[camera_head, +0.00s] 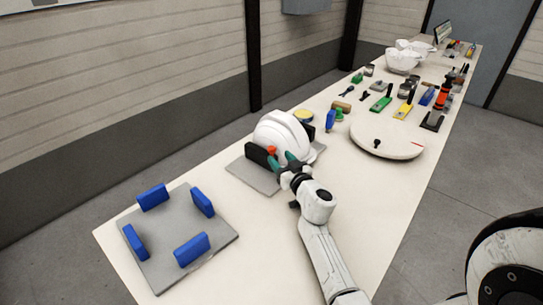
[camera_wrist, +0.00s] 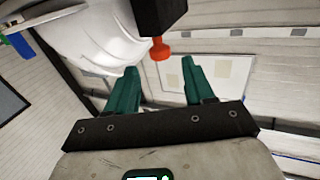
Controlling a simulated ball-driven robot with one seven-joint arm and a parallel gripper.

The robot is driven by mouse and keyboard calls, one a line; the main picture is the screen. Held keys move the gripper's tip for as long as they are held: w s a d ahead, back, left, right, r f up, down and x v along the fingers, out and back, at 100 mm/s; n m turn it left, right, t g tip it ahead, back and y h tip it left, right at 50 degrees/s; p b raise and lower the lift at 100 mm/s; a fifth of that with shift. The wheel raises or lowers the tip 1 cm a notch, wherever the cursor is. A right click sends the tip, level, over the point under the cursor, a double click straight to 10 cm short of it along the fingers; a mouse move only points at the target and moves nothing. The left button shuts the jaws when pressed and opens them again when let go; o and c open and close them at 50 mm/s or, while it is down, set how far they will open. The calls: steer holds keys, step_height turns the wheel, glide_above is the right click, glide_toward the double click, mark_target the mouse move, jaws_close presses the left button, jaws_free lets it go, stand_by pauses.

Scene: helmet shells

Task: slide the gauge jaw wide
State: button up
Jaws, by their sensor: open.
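The gauge is a flat grey plate (camera_head: 253,175) with a black upright jaw (camera_head: 257,156) and a second dark jaw (camera_head: 310,131) at the far side. A white helmet shell (camera_head: 283,133) stands between the jaws. A red-orange knob (camera_head: 271,150) sticks out of the near jaw; the wrist view shows the knob (camera_wrist: 160,49) below the black jaw (camera_wrist: 160,15), with the helmet (camera_wrist: 85,38) at left. My gripper (camera_head: 285,161), with green fingers, is beside the knob. In the wrist view my gripper (camera_wrist: 159,65) is open and empty, the knob lying just beyond and between its fingertips, apparently untouched.
A grey plate (camera_head: 178,240) with several blue blocks lies at the near left. A round white disc (camera_head: 387,138) lies right of the gauge. Small tools and white shells (camera_head: 403,60) fill the far table. The white table (camera_head: 260,235) is clear in front.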

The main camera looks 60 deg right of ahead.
mark_target(273, 150)
steer(key=b+x, duration=0.2)
steer(key=x, duration=0.5)
steer(key=shift+r, duration=0.15)
steer(key=shift+c, duration=0.3)
jaws_close()
